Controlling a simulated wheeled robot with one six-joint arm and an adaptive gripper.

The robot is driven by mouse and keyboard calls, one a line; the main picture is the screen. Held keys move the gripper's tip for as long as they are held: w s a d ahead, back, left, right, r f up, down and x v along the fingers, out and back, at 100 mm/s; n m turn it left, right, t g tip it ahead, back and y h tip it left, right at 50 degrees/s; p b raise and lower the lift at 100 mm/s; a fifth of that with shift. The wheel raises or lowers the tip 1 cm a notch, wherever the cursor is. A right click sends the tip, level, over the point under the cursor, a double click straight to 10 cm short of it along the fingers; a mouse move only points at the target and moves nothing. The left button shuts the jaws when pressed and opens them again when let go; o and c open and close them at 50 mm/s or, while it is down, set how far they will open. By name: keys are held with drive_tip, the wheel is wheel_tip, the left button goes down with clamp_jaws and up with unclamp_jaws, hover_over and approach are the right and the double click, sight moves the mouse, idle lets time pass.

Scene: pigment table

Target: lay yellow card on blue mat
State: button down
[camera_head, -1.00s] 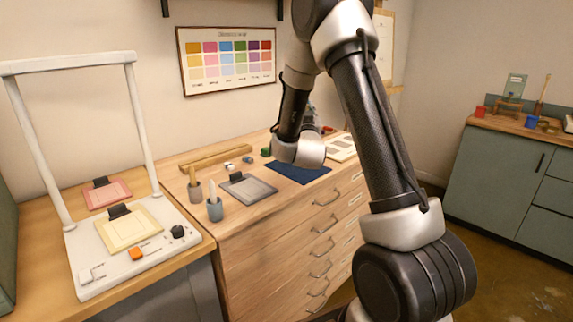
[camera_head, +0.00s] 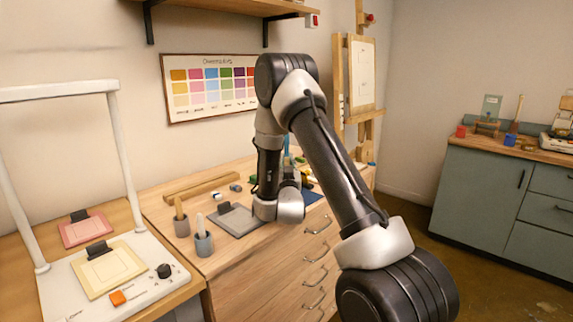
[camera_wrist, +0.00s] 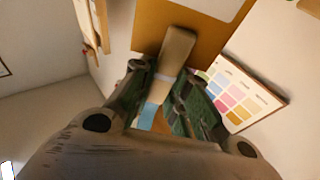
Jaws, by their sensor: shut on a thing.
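The yellow card (camera_head: 110,270), with a black clip on its back edge, lies on the white light-box stand at left, apart from my gripper. The blue mat (camera_head: 312,197) lies on the wooden drawer cabinet, mostly hidden behind my wrist. In the wrist view my gripper (camera_wrist: 163,88) is shut on a tan bar-like thing (camera_wrist: 176,48) with a pale band; a light blue patch shows between the fingers. I cannot tell what this thing is. In the head view my wrist hides most of the fingers, near the mat.
A grey clipped card (camera_head: 238,222) lies left of my wrist. Two cups (camera_head: 203,243) with tools stand at the cabinet's left front. A pink clipped card (camera_head: 87,230) lies behind the yellow one. The white frame (camera_head: 122,170) rises over the light-box stand. A wooden bar (camera_head: 200,185) lies along the back.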

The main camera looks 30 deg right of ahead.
drive_tip(key=c, duration=1.4)
unclamp_jaws()
drive_tip(key=shift+f, duration=0.1)
